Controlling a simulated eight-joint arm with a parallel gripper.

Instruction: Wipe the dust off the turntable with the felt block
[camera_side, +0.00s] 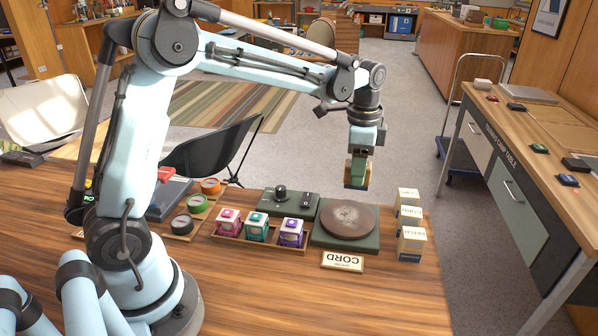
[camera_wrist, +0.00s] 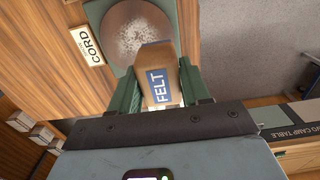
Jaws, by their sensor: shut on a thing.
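The turntable (camera_side: 348,219) is a round brown disc on a dark green base (camera_side: 318,238) near the far right of the wooden table. A pale patch of dust lies on its middle, and it also shows in the wrist view (camera_wrist: 137,28). My gripper (camera_side: 359,172) is shut on the felt block (camera_wrist: 158,78), a tan block with a blue "FELT" label. In the side view my gripper holds it in the air above the turntable's far side, apart from the disc. The block hides part of the disc's edge in the wrist view.
A "CORD" card (camera_side: 342,261) lies in front of the turntable. Several small boxes (camera_side: 411,243) stand right of it. A wooden tray (camera_side: 262,241) with colored jars and a green board with black knobs (camera_side: 287,203) are at left. The table's front right is clear.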

